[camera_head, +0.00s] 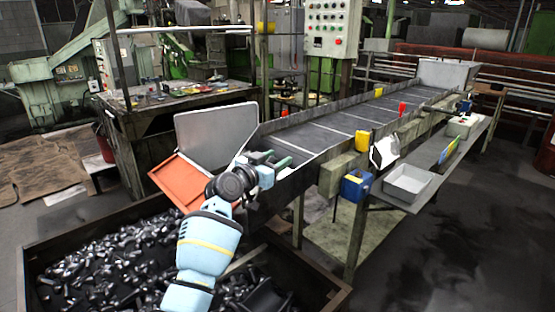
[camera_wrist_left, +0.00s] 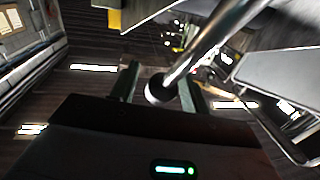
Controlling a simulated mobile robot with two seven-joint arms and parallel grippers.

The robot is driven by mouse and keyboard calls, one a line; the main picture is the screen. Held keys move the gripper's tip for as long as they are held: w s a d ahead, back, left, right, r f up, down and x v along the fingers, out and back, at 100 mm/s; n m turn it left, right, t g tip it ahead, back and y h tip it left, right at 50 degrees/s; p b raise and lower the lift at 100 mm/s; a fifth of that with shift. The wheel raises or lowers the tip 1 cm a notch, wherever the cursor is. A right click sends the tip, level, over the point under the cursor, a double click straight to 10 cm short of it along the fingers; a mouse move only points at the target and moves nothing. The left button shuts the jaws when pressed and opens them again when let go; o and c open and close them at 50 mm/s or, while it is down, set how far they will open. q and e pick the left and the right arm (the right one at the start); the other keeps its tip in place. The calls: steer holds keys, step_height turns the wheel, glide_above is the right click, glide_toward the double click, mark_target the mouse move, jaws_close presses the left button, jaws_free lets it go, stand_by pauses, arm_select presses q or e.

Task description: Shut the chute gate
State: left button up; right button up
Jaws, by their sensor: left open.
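A grey flat panel (camera_head: 215,135), which looks like the chute gate, stands tilted at the near left end of the conveyor. An orange sloping plate (camera_head: 180,182), perhaps the chute, lies below it over the bin. My left gripper (camera_head: 273,160) is open at the conveyor's near end, just right of the panel. In the left wrist view, a shiny metal rod (camera_wrist_left: 215,45) with a dark end reaches down between the fingers of my left gripper (camera_wrist_left: 158,82); I cannot tell whether they touch it. The rod is not clear in the head view. My right gripper is not in view.
A bin (camera_head: 335,300) of dark metal parts lies below my left arm. The floor at lower right is clear.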

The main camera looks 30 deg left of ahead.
arm_select(q)
steer(key=shift+w+d, duration=0.1)
steer(key=shift+w, duration=0.3)
jaws_close()
